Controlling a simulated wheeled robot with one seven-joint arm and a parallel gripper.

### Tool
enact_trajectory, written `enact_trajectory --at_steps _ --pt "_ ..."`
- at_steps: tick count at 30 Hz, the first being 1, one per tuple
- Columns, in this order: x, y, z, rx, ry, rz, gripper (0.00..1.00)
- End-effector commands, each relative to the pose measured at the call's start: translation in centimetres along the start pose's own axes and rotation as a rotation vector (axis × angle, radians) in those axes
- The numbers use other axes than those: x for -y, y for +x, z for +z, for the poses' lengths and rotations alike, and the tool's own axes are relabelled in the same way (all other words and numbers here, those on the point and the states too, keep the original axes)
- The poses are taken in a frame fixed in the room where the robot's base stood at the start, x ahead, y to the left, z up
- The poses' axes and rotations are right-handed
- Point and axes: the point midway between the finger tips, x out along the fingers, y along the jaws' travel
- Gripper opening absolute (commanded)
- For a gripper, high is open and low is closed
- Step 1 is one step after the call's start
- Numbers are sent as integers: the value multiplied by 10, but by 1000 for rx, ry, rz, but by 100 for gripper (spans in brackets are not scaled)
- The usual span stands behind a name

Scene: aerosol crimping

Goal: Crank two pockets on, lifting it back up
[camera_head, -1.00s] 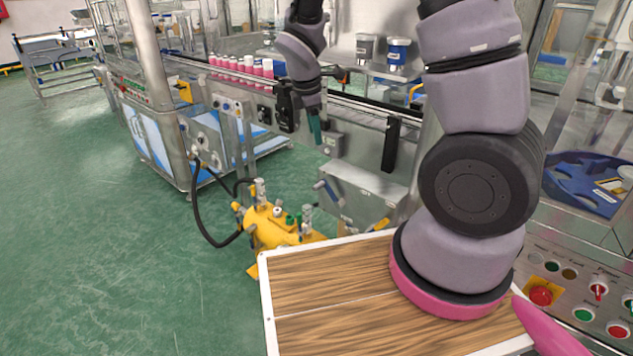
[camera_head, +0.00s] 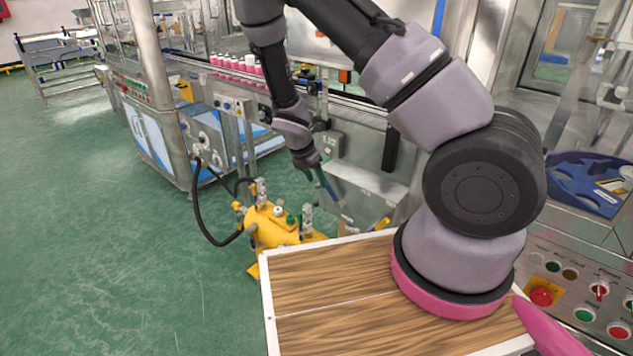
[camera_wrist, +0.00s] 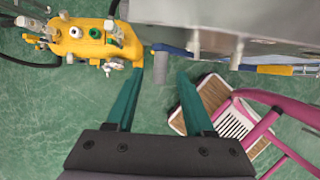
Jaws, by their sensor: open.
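My gripper (camera_head: 328,187) is open and empty, pointing down in front of the grey cabinet under the conveyor. In the wrist view its two teal fingers (camera_wrist: 160,76) are spread apart. A grey cylindrical grip (camera_wrist: 160,63) on a blue arm, apparently the crank, shows in the gap between the fingertips. I cannot tell whether it is between the fingers or still beyond them; no contact is visible. In the head view my fingers cover most of the crank. The indexing pockets cannot be made out.
A yellow tank (camera_head: 272,228) with valves stands on the floor left of the fingers. The grey cabinet (camera_head: 370,185) is close by, with a yellow-gripped lever (camera_wrist: 275,70) to the right. Green floor at left is clear.

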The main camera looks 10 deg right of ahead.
Motion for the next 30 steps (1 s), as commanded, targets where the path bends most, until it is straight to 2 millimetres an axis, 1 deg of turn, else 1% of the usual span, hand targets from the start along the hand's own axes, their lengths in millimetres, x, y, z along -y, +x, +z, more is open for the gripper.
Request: enact_trajectory --at_steps 1,6,14,15,17,18,30 --pt "0 6 0 0 -1 -2 53" --pt "0 15 0 0 0 0 53" --pt "0 16 0 0 0 1 53" --pt "0 16 0 0 0 1 38" --pt "0 16 0 0 0 1 15" --pt "0 16 0 0 0 1 0" --pt "0 16 0 -1 0 1 0"
